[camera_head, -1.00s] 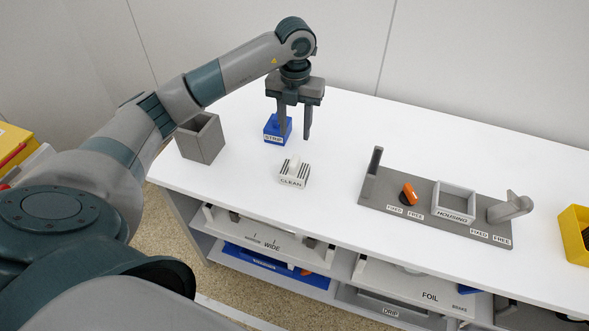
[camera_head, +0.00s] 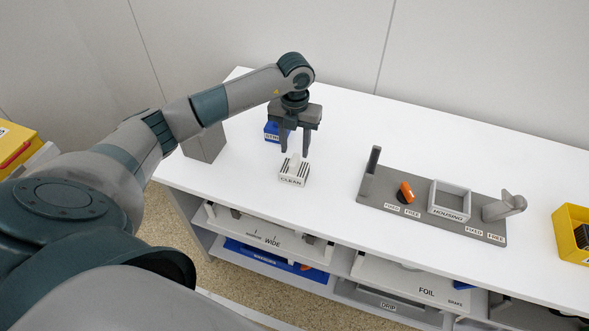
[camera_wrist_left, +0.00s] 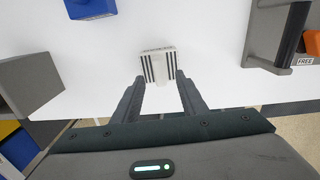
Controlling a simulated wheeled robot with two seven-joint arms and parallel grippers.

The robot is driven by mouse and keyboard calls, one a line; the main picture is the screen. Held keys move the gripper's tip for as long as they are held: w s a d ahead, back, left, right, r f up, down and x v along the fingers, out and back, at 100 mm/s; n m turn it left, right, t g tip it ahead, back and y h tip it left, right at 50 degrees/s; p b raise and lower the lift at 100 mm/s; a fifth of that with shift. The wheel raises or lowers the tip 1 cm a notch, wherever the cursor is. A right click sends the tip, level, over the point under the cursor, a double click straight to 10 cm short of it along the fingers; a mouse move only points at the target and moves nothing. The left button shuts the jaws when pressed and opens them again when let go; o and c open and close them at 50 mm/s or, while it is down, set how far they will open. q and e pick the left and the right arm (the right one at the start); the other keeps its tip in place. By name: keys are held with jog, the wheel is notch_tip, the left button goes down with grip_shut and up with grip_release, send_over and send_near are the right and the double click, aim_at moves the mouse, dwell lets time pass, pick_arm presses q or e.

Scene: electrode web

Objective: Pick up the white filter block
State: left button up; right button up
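The white filter block (camera_head: 294,173) with dark stripes and a "CLEAN" label stands on the white table. It also shows in the left wrist view (camera_wrist_left: 157,66), between and beyond the fingertips. My left gripper (camera_head: 294,155) is open and points down, with its fingertips just above and around the block's top in the head view. I cannot tell whether the fingers touch the block. My right gripper is not in view.
A blue labelled box (camera_head: 272,132) stands behind the gripper, and a grey bin (camera_head: 204,145) is to its left. A grey housing fixture (camera_head: 425,213) with upright posts lies to the right. A yellow bin (camera_head: 572,236) is at the far right. Shelves with labelled trays (camera_head: 268,244) are below.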

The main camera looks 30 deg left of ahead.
aim_at(294, 159)
pick_arm(q)
notch_tip(294, 159, down, 3)
jog(key=shift+s+r+p, duration=0.1)
jog(key=shift+p, duration=0.75)
jog(key=shift+f, duration=0.65)
grip_shut()
